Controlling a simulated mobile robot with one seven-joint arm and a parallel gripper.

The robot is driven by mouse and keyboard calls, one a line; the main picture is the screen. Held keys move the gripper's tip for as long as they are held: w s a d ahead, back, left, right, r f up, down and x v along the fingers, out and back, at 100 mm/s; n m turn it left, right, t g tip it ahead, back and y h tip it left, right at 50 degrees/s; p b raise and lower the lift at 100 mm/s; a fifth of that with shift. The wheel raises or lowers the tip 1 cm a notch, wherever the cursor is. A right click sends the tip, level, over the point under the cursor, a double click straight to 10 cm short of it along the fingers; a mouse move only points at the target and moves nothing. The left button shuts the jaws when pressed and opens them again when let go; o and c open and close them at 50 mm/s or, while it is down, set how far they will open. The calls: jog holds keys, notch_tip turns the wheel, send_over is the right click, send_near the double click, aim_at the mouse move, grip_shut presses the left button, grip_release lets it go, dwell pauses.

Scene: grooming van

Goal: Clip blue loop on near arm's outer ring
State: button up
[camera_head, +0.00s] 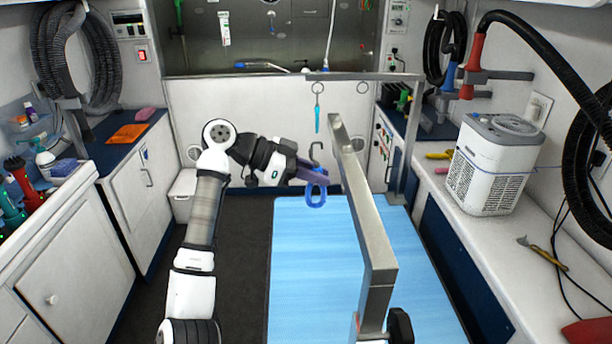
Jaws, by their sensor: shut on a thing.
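My gripper (312,177) is shut on the blue loop (317,199), which hangs below the fingers over the table. A small dark hook-shaped piece (316,151) shows just above the fingers; I cannot tell whether it belongs to the loop. The near arm (362,205) is a thick grey metal bar to the right of my gripper, its far end close to the loop but apart from it in the picture. I cannot make out the near arm's outer ring. The far arm (365,76) is a thinner bar behind, with a ring at its left (318,88) holding a teal strip (317,119).
A second ring (362,88) hangs from the far arm. The blue table mat (310,270) below is clear. A white dryer box (492,165) stands on the right counter (500,250). Left cabinets (75,235) line the aisle. A black hose (540,45) arches at upper right.

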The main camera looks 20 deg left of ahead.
jog(key=shift+b+x, duration=0.75)
jog(key=shift+x, duration=1.15)
jog(key=o, duration=0.9)
jog(key=shift+r, duration=0.1)
jog(key=shift+p+v, duration=1.8)
jog(key=shift+v, duration=1.7)
